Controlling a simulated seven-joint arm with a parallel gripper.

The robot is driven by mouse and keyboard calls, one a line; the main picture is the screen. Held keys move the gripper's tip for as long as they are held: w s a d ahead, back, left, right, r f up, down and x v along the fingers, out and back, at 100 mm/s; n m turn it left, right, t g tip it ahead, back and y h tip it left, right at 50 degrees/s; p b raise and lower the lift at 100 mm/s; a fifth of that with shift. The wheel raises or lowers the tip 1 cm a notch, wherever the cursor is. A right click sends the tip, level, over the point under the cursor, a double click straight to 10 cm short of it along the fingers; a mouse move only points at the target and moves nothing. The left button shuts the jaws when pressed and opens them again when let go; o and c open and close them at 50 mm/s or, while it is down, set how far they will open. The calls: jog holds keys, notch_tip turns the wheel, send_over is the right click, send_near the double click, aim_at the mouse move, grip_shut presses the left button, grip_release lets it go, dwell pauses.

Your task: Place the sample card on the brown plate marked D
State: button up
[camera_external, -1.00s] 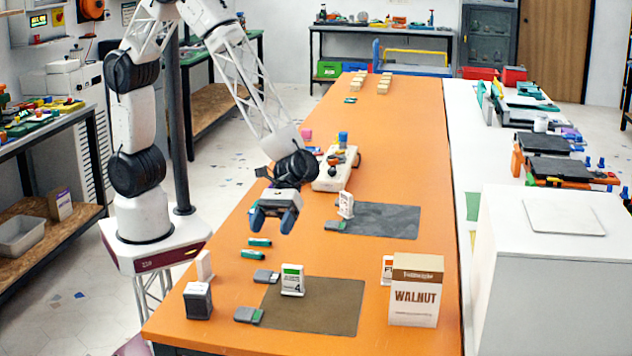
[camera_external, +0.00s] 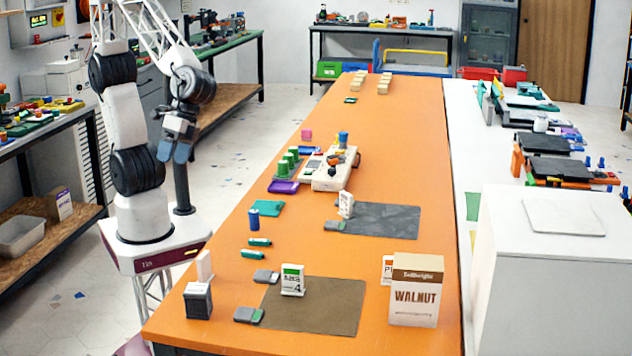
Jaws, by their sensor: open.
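A brown plate (camera_external: 335,312) lies flat at the near end of the orange table; I can make out no letter D on it. A white card with a green band and a 4 (camera_external: 292,281) stands upright at its back left. Small grey pieces lie at its left edge, one with a green end (camera_external: 249,315) and one behind it (camera_external: 266,276). A flat teal piece (camera_external: 266,208) lies farther back. I cannot tell which of these is the sample card. My gripper (camera_external: 173,152) is open and empty, raised left of the table, apart from everything on it.
A tall WALNUT box (camera_external: 415,296) stands right of the brown plate. A dark grey plate (camera_external: 385,219) with a white upright card (camera_external: 346,204) lies farther back. A white device (camera_external: 330,170) stands beyond. A dark block (camera_external: 198,300) stands at the near left.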

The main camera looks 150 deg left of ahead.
jog(key=s+r+m+y, duration=0.2)
jog(key=s+m, duration=0.1)
jog(key=s, duration=0.3)
jog(key=s+r+m+t+y, duration=0.1)
jog(key=s+r+m+y, duration=0.1)
jog(key=s+m, duration=0.2)
jog(key=shift+s+d+t+y, duration=0.15)
jog(key=shift+s+t+y, duration=0.2)
jog(key=shift+s, duration=0.8)
